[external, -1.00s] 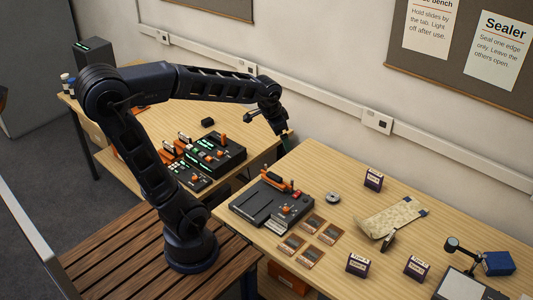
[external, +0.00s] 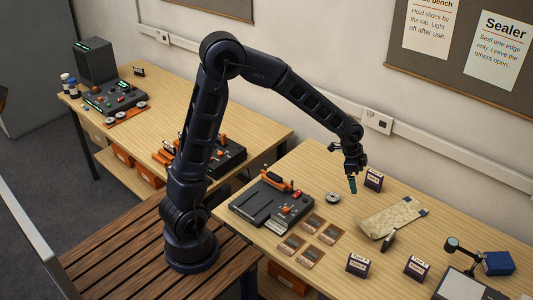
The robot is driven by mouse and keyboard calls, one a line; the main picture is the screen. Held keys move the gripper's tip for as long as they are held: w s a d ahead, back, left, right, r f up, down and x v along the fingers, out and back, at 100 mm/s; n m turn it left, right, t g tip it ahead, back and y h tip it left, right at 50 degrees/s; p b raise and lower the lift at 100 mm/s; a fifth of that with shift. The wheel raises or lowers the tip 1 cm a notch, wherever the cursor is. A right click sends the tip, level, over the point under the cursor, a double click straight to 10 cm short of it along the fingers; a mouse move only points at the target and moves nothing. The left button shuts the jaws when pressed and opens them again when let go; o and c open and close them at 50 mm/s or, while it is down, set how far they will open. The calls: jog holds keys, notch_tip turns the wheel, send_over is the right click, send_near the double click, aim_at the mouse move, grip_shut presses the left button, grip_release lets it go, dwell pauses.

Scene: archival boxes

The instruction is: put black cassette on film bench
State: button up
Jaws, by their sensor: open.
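My gripper (external: 352,186) is open and appears empty, pointing down above the back of the right table, just left of a dark labelled box (external: 373,180). I cannot tell for sure which thing is the black cassette. A small black block seen earlier on the left table is now out of sight behind my arm. A thin dark piece (external: 388,241) stands upright beside the cream strip on the right table. No label names the film bench; the left table (external: 160,105) and right table (external: 320,170) are both wooden benches.
The right table holds a black machine (external: 270,205), brown square cards (external: 312,223), a grey disc (external: 333,198), a cream strip (external: 395,217), two more labelled boxes (external: 357,265), a lamp (external: 452,243) and a blue box (external: 498,263). A gap separates the tables.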

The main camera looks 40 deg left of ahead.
aim_at(390, 235)
jog(key=d+f+m, duration=0.1)
jog(key=d+f, duration=0.5)
jog(key=f, duration=0.1)
jog(key=d+f+m+g+h, duration=0.1)
jog(key=d+f, duration=0.6)
jog(key=d+f+m, duration=0.1)
jog(key=d+f, duration=0.5)
jog(key=f, duration=0.2)
jog(key=shift+w+d+m+g+h, duration=0.15)
jog(key=shift+d+m+g+h, duration=0.1)
jog(key=shift+m+g+h, duration=0.15)
jog(key=shift+c, duration=0.2)
jog(key=c, duration=0.8)
notch_tip(390, 235, up, 20)
jog(key=shift+r, duration=0.1)
jog(key=shift+c, duration=0.2)
